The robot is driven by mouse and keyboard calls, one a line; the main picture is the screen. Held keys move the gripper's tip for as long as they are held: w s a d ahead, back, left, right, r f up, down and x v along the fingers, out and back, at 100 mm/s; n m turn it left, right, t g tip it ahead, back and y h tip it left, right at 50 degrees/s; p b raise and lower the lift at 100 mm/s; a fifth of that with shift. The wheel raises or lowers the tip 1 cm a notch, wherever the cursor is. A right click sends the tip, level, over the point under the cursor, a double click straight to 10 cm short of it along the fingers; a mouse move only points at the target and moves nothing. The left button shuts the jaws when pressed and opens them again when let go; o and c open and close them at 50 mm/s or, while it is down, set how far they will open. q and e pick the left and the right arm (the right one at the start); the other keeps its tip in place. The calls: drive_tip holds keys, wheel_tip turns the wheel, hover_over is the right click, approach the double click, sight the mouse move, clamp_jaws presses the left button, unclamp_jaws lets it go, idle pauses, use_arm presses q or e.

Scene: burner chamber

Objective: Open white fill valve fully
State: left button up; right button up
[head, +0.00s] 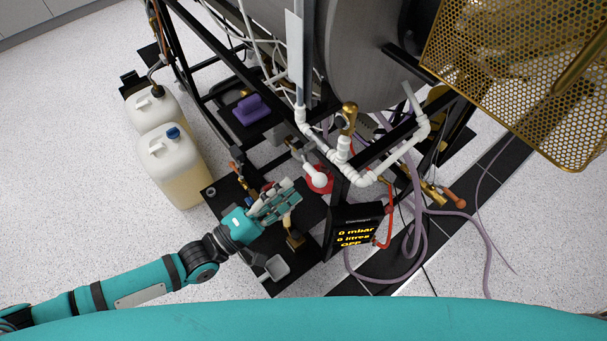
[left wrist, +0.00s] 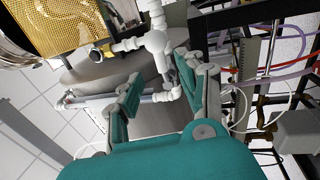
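White pipework (head: 345,165) with several elbows runs around the front of the rig. A brass fitting (head: 348,117) stands on it. A white rounded part (head: 319,180) with red at its base sits to the left of it. I cannot tell for sure which white part is the fill valve. My left gripper (head: 288,196) is just below and left of the white rounded part, apparently apart from it. In the left wrist view my left gripper (left wrist: 163,98) has its fingers spread and empty. White pipe fittings (left wrist: 157,42) show beyond them. My right gripper is not in view.
A black display box (head: 355,232) with yellow text stands right of the gripper. Two pale jerrycans (head: 172,165) stand at left. Purple hoses (head: 415,235) loop at right. A gold perforated guard (head: 535,70) overhangs at upper right.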

use_arm(q)
drive_tip(key=v, duration=0.5)
idle(0.4)
drive_tip(key=w+a+f+m+y, duration=0.2)
drive_tip(key=w+a+f+y, duration=0.15)
drive_tip(key=f, duration=0.75)
drive_tip(key=w+a+f+m+y, duration=0.3)
drive_tip(key=a+f+y, duration=0.15)
drive_tip(key=f, duration=0.65)
drive_tip(key=s+a+f+m+g+y, duration=0.1)
drive_tip(key=s+a+f+y, duration=0.1)
drive_tip(key=f, duration=0.4)
drive_tip(key=s+a+f+g+y, duration=0.1)
drive_tip(key=s+a+f+y, duration=0.15)
drive_tip(key=f, duration=0.25)
drive_tip(key=s+a+f+m+g+y, duration=0.2)
drive_tip(key=s+f+g, duration=0.2)
drive_tip(key=s+f, duration=0.4)
drive_tip(key=s+a+f+m+g+y, duration=0.1)
drive_tip(key=s+f+g, duration=0.3)
drive_tip(key=s, duration=1.8)
wheel_tip(320, 180, down, 4)
drive_tip(key=shift+s+a+m+g+y, duration=0.25)
drive_tip(key=shift+a+m+g+y, duration=0.2)
drive_tip(key=shift+a, duration=0.15)
drive_tip(key=shift+w, duration=0.1)
